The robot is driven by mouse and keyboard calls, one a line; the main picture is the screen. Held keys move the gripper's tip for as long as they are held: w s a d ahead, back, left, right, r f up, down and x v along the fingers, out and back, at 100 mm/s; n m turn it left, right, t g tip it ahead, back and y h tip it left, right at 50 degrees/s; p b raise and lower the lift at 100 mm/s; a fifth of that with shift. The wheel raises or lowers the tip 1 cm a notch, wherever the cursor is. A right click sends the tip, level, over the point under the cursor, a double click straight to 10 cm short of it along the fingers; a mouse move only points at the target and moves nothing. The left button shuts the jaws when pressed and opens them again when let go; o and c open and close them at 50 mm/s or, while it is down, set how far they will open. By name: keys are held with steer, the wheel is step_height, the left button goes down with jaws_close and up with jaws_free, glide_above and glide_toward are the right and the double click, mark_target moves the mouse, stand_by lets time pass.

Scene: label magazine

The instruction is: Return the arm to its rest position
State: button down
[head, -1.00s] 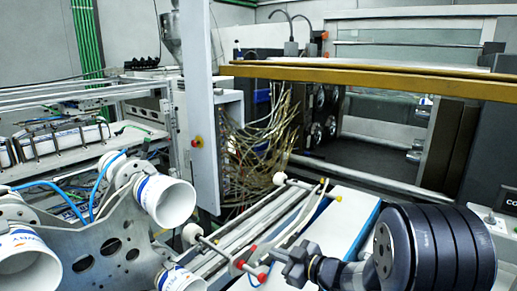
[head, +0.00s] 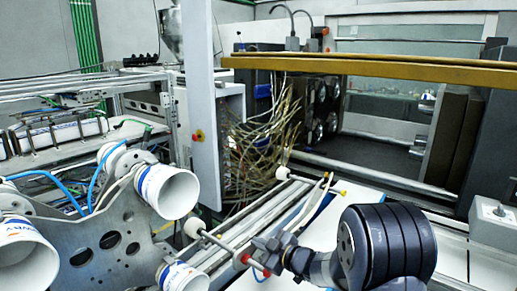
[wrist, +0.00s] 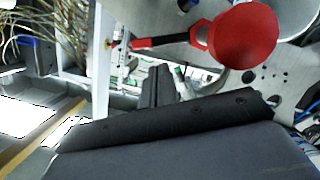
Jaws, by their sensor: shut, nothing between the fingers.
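My gripper (wrist: 159,84) shows in the wrist view, its dark fingers close together beyond the wide black housing of my wrist. It is shut, with nothing seen between the fingers. It points toward a metal frame and floor area behind. In the head view my dark, ribbed arm (head: 388,245) fills the lower right, reaching left over the white machine bed. A dark end piece (head: 275,250) lies beside red-capped rods there; I cannot tell the fingertips apart.
A metal plate (head: 110,240) with white cups (head: 168,192) stands at lower left. A red knob (wrist: 243,38) on a black rod is close in the wrist view. A yellow beam (head: 350,68) crosses above the machine opening. Loose cables (head: 270,135) hang at centre.

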steer(key=n+b, duration=0.1)
steer(key=b, duration=0.1)
steer(key=s+n+t+b, duration=0.1)
steer(key=b, duration=0.1)
steer(key=a+n+b, duration=0.1)
steer(key=b, duration=0.1)
steer(key=shift+s+r+n+b, duration=0.15)
steer(key=shift+r+n+b, duration=0.1)
steer(key=shift+n+b, duration=0.15)
steer(key=shift+r, duration=0.15)
steer(key=shift+d+t, duration=0.1)
steer(key=shift+t, duration=0.2)
